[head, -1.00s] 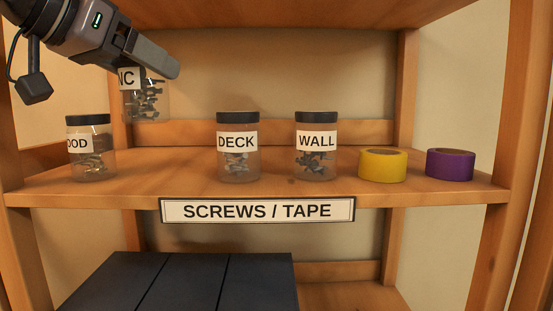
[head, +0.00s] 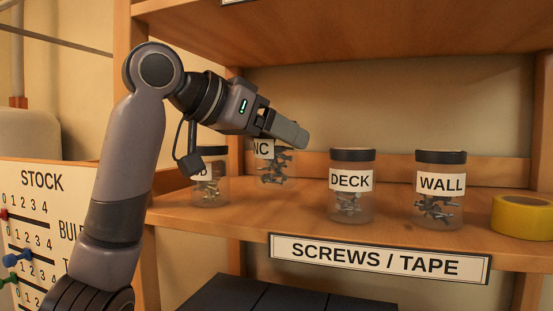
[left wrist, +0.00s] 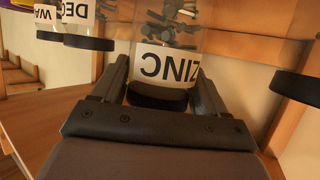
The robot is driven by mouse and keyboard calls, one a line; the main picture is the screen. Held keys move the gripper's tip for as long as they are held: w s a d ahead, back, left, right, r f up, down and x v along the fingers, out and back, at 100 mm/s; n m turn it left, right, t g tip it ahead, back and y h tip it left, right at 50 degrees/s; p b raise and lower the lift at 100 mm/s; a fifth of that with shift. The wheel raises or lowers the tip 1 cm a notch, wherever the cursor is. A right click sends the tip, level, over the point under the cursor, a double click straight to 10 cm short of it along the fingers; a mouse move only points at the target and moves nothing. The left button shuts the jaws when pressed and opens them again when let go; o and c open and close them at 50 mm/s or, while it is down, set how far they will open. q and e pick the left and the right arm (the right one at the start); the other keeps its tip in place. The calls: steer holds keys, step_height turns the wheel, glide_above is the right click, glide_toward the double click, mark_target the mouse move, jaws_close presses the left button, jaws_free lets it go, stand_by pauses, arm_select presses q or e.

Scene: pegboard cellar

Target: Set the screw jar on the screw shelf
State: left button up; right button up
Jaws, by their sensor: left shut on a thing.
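The screw jar labelled ZINC (head: 272,168) is clear with screws inside. My left gripper (head: 288,132) is shut on it near its top, between the jar marked OD (head: 210,186) and the DECK jar (head: 350,200). Its lid is mostly hidden by the fingers in the head view. In the left wrist view the jar (left wrist: 165,62) appears upside down, with its dark lid between the fingers. The jar looks upright at the screw shelf (head: 300,222); I cannot tell whether its base touches the wood. My right gripper is not in view.
The WALL jar (head: 440,205) and yellow tape (head: 522,217) stand to the right on the same shelf. A SCREWS / TAPE sign (head: 378,260) is on its front edge. A left shelf post (head: 132,60) stands behind my arm. A STOCK board (head: 35,225) is at left.

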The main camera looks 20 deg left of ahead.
mark_target(275, 157)
arm_select(q)
steer(key=shift+f, duration=1.75)
steer(key=shift+f, duration=0.1)
steer(key=o, duration=1.3)
steer(key=shift+f, duration=0.1)
steer(key=shift+o, duration=0.2)
steer(key=shift+r, duration=0.25)
steer(key=b+v, duration=0.2)
steer(key=v, duration=1)
steer(key=shift+f, duration=0.1)
